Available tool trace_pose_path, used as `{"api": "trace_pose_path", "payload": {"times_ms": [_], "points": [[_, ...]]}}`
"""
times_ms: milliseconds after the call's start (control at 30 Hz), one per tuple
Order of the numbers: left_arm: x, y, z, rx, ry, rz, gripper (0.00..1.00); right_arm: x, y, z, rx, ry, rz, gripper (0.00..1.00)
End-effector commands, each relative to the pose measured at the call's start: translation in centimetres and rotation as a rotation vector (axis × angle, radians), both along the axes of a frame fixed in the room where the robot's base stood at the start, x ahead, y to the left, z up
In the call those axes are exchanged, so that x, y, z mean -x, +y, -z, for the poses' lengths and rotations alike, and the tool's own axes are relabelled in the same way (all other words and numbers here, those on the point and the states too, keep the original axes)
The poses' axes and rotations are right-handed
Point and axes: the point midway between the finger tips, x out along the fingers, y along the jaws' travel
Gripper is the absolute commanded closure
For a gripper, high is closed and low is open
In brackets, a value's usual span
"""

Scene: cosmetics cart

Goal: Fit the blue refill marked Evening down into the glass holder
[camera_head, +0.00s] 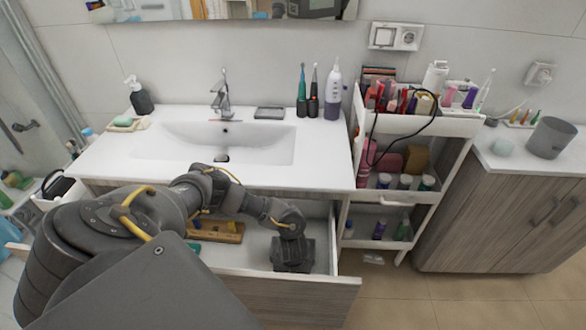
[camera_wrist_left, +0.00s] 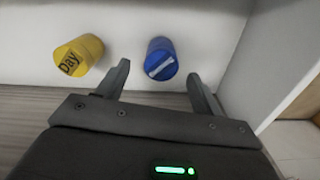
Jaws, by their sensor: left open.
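My left gripper (camera_head: 292,262) reaches down into the open drawer below the sink. In the left wrist view my left gripper (camera_wrist_left: 159,76) is open, its two fingers spread. A yellow refill (camera_wrist_left: 78,55) marked "Day" is to the left, outside the fingers. In the head view my gripper and arm hide both refills. I cannot make out the glass holder for certain. My right gripper is not in view.
The drawer's front panel (camera_head: 285,296) and side wall (camera_wrist_left: 285,65) stand close to my gripper. A wooden tray (camera_head: 222,231) lies in the drawer to the left. A filled white cart (camera_head: 440,125) stands to the right of the sink. A grey cup (camera_head: 549,139) stands on the right cabinet.

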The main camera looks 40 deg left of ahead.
Motion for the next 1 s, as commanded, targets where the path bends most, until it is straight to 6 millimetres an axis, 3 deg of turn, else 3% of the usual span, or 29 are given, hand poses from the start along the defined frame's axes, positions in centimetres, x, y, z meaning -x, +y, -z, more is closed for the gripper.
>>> {"api": "trace_pose_path", "payload": {"times_ms": [200, 467, 833, 1000], "points": [[0.0, -0.1, 2.4, 0.0, 0.0, -0.001, 0.33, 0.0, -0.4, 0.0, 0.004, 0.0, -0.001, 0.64], [0.0, -0.1, 2.6, 0.0, -0.001, -0.001, 0.33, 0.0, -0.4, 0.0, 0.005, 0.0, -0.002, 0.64], [0.0, 0.0, 2.6, 0.0, -0.001, -0.001, 0.82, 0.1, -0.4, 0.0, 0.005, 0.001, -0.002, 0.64], [-0.1, 0.0, 2.6, 0.0, -0.001, -0.001, 0.83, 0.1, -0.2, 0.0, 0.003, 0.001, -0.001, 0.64]]}}
